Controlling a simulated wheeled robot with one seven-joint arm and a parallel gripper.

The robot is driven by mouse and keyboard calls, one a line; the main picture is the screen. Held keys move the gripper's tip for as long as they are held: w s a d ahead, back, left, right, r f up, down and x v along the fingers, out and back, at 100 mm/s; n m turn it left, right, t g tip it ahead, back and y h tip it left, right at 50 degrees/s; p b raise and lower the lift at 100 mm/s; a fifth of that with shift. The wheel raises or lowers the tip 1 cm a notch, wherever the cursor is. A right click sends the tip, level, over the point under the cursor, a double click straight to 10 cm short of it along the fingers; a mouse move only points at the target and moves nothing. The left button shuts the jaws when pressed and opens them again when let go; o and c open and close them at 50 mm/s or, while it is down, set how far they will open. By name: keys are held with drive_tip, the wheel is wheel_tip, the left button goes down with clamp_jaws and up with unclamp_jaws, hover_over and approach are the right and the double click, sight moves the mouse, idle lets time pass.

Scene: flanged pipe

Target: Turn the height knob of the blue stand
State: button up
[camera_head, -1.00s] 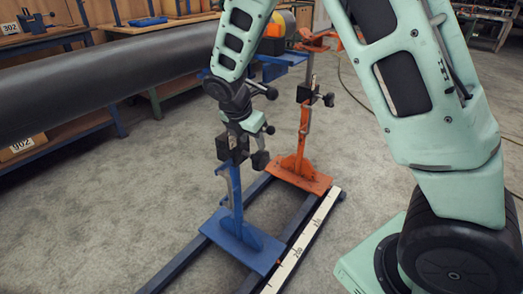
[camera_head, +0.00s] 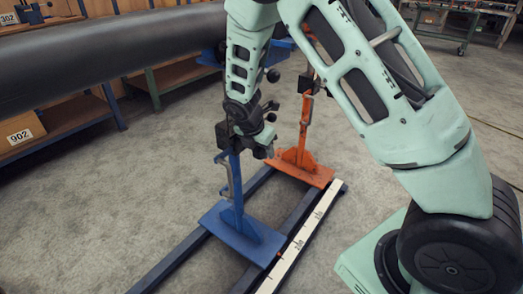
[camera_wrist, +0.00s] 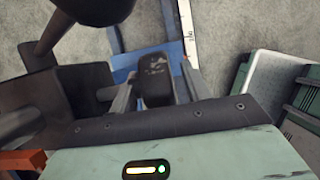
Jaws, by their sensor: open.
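The blue stand (camera_head: 236,192) stands upright on its blue base plate (camera_head: 243,236) in the head view. My gripper (camera_head: 261,147) is at the upper part of the post, beside the black clamp block. In the wrist view, my gripper (camera_wrist: 158,79) is open, with one grey finger on each side of the black height knob (camera_wrist: 157,72). The knob lies between the fingers, and a gap shows at its sides. In the head view the knob is mostly hidden by my gripper and cannot be told apart clearly.
An orange stand (camera_head: 301,158) stands just behind, on the same dark rails. A white measuring strip (camera_head: 303,236) runs along the right rail. A large dark pipe (camera_head: 100,60) crosses the upper left. Workbenches line the back; the grey floor at left is clear.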

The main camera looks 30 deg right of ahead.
drive_tip(key=c, duration=1)
drive_tip(key=shift+a+f, duration=0.1)
drive_tip(key=shift+a+f+t+h+b, duration=0.15)
drive_tip(key=shift+t+h+b, duration=0.15)
drive_tip(key=shift+h+b, duration=0.7)
drive_tip(key=shift+t+h+b, duration=0.6)
drive_tip(key=shift+h+b, duration=0.1)
drive_tip(key=shift+h, duration=0.4)
drive_tip(key=t+h, duration=0.1)
drive_tip(key=h, duration=0.2)
drive_tip(key=shift+d+r+t+h, duration=0.1)
drive_tip(key=shift+t+h, duration=0.15)
drive_tip(key=shift+h, duration=0.4)
drive_tip(key=shift+d+r+t+h, duration=0.1)
drive_tip(key=shift+t+h, duration=0.15)
drive_tip(key=shift+h, duration=0.4)
